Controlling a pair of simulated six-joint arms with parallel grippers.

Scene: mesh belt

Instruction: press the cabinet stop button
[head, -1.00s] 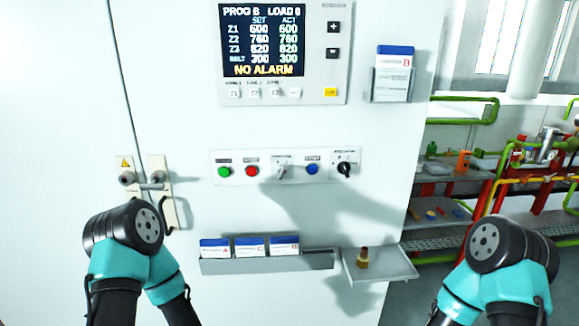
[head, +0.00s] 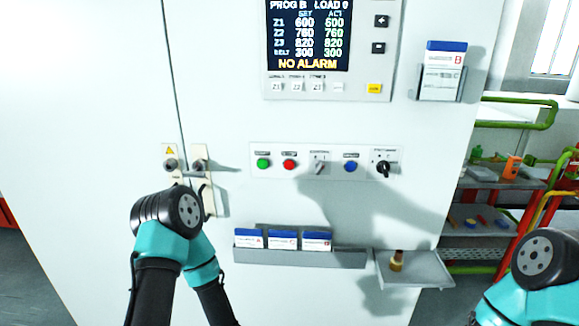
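The cabinet (head: 216,80) is white and fills most of the head view. A pale button strip on its front holds a green button (head: 263,163), a red button (head: 289,164), a grey selector switch (head: 319,167), a blue button (head: 350,166) and a black rotary knob (head: 383,169). The labels above them are too small to read; the red one looks like the stop button. My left arm shows below and left of the strip, by the door latch. My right arm shows at the lower right corner.
A display panel (head: 308,38) reads NO ALARM. A card rack (head: 300,257) and a small shelf (head: 413,270) holding a brown stamp-like item (head: 397,261) stick out below the strip. A door latch (head: 202,180) and a card holder (head: 442,72) also protrude. Shelving stands right.

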